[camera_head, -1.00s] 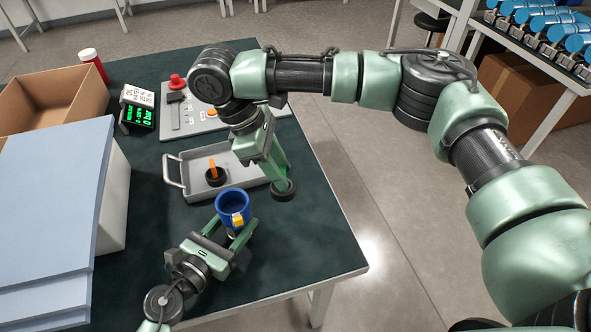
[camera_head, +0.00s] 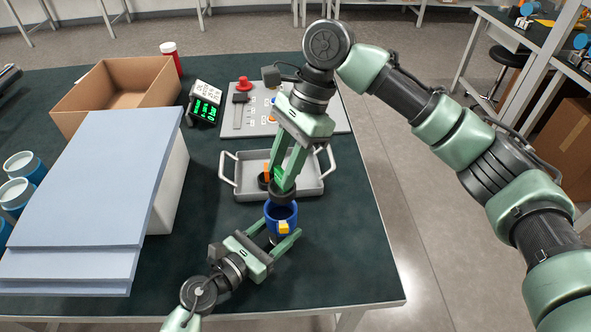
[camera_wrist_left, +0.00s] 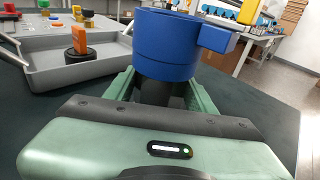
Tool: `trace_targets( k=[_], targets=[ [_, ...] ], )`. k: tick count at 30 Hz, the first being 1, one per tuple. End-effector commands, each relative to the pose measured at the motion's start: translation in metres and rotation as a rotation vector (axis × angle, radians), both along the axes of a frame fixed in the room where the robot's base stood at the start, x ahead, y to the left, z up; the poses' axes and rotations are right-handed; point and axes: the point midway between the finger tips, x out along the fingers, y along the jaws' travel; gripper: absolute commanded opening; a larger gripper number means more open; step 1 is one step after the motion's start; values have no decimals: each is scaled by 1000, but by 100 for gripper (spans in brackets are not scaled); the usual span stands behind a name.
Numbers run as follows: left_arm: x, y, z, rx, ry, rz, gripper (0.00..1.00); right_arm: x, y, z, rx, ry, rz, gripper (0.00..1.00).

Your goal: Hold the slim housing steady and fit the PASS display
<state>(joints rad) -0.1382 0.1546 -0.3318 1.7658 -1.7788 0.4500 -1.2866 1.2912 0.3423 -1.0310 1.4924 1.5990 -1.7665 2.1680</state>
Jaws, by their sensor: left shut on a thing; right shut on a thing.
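The slim housing is a blue round cup-like body (camera_head: 281,217) with a dark lower part and a small yellow block on its side. It stands upright near the table's front right. My left gripper (camera_head: 283,238) is shut on its lower part; in the left wrist view the blue housing (camera_wrist_left: 167,45) rises above the green fingers. My right gripper (camera_head: 283,182) points down and is shut on a dark round piece (camera_head: 282,195), likely the display, just above the housing's opening. Whether the two touch I cannot tell. The piece's face is hidden.
A grey tray (camera_head: 236,189) behind the housing holds a dark round part with an orange upright piece (camera_head: 265,172). A control panel (camera_head: 247,122) with a red button and a green-lit meter (camera_head: 204,102) stand farther back. Blue-grey boards (camera_head: 95,190) and an open carton (camera_head: 125,88) fill the left.

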Motion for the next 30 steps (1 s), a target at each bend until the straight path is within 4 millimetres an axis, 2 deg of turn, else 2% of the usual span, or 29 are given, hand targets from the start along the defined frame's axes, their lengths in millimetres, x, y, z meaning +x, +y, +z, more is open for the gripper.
trace_targets(
  k=[6, 17, 30],
  targets=[
    [0, 0, 0, 1, -1, 1, 13, 0, 5, 4, 0, 1, -96, 0],
    [0, 1, 0, 1, -1, 1, 13, -1, 5, 4, 10, 7, -100, 0],
    [0, 0, 0, 1, -1, 1, 13, -1, 5, -28, 7, 8, -98, 0]
  ],
)
